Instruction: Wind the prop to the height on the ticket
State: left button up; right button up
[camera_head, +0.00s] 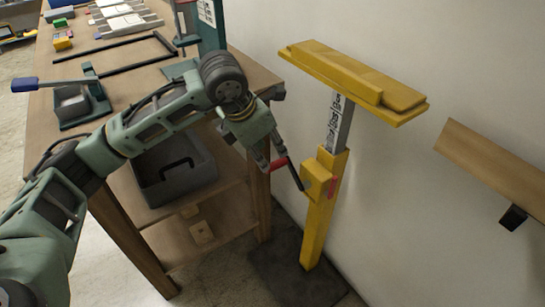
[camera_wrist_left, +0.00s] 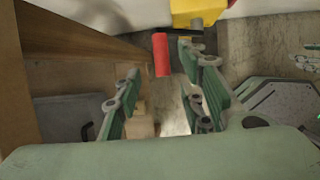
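The yellow prop (camera_head: 322,215) stands upright near the wall. A pale inner post (camera_head: 338,125) with dark markings rises from it to a yellow head plate (camera_head: 350,80). A red mark (camera_head: 331,185) shows on the prop's side. The dark crank arm (camera_head: 294,174) ends in a red handle (camera_head: 279,164), which also shows in the left wrist view (camera_wrist_left: 161,55). My left gripper (camera_head: 272,157) is at the handle. Its fingers are apart, with the handle between or just beyond their tips; I cannot tell if either touches. A white printed paper (camera_head: 207,12) is on a green upright panel. My right gripper is out of view.
A wooden workbench (camera_head: 135,62) on the left carries clamps and small parts. A grey bin (camera_head: 174,175) sits on its shelf beside my arm. A dark mat (camera_head: 285,265) lies under the prop. A wooden wall ledge (camera_head: 495,165) juts out at right.

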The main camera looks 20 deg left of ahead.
aim_at(274, 163)
pick_arm(q)
jog(key=x, duration=0.6)
jog(key=shift+d+f+b, duration=0.15)
jog(key=shift+f+b, duration=0.15)
jog(key=shift+f, duration=0.05)
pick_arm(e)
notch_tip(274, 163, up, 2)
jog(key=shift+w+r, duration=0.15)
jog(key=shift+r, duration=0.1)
pick_arm(q)
grip_shut()
